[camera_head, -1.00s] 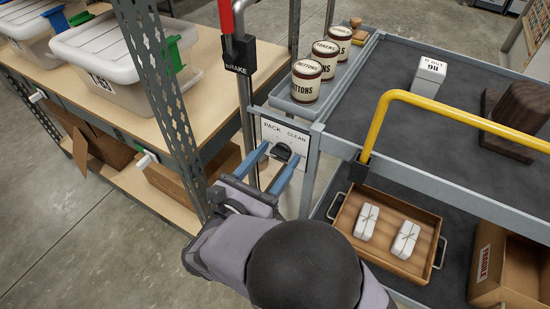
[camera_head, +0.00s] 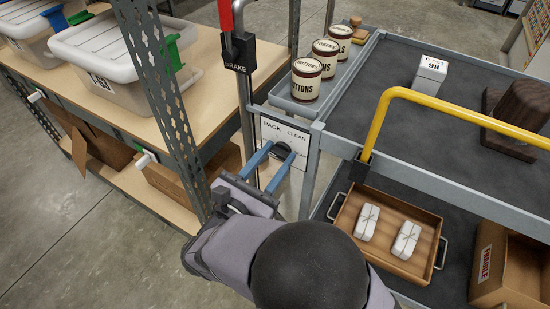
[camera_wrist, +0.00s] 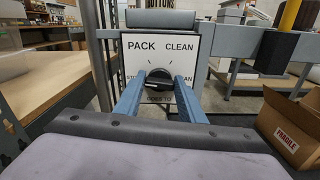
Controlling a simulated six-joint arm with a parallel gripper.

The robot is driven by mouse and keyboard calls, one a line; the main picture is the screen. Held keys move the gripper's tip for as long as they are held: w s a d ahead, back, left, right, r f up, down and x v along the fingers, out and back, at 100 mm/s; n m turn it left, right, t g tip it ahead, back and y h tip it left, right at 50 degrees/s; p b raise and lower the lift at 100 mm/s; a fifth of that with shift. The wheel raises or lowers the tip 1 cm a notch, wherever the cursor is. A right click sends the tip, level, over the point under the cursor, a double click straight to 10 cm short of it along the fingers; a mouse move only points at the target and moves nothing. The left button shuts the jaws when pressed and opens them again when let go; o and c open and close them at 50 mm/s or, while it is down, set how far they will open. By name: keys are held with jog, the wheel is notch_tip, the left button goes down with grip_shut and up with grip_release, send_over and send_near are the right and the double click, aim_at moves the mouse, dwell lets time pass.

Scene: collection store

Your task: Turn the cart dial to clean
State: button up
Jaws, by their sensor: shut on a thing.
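The dial is a black round knob (camera_wrist: 160,86) on a white plate (camera_wrist: 197,60) at the cart's near left corner. PACK is printed at the plate's upper left and CLEAN at its upper right; lower lettering is mostly hidden by my fingers. My gripper (camera_head: 276,154), with two blue fingers, reaches the plate in the head view. In the wrist view my gripper (camera_wrist: 160,82) is shut on the knob, one finger on each side. In the head view the knob (camera_head: 283,149) shows only partly between the fingertips. I cannot tell which word its pointer faces.
A red-handled brake lever (camera_head: 238,52) stands just left of the plate. A perforated shelf post (camera_head: 168,100) is further left. Labelled tins (camera_head: 307,80) stand in a tray above the plate. A yellow handle (camera_head: 385,108) and wooden tray (camera_head: 345,254) are to the right.

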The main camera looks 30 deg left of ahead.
jog(key=m+b, duration=0.1)
jog(key=m, duration=0.1)
jog(key=m+b, duration=0.3)
jog(key=m, duration=0.1)
jog(key=shift+d+f, duration=0.1)
jog(key=shift+f, duration=0.2)
jog(key=m+b, duration=1.6)
jog(key=b, duration=0.6)
jog(key=shift+f, duration=0.2)
jog(key=shift+r+m+b, duration=0.1)
jog(key=shift+m+b, duration=0.2)
jog(key=o, duration=1)
jog(key=shift+o, duration=0.2)
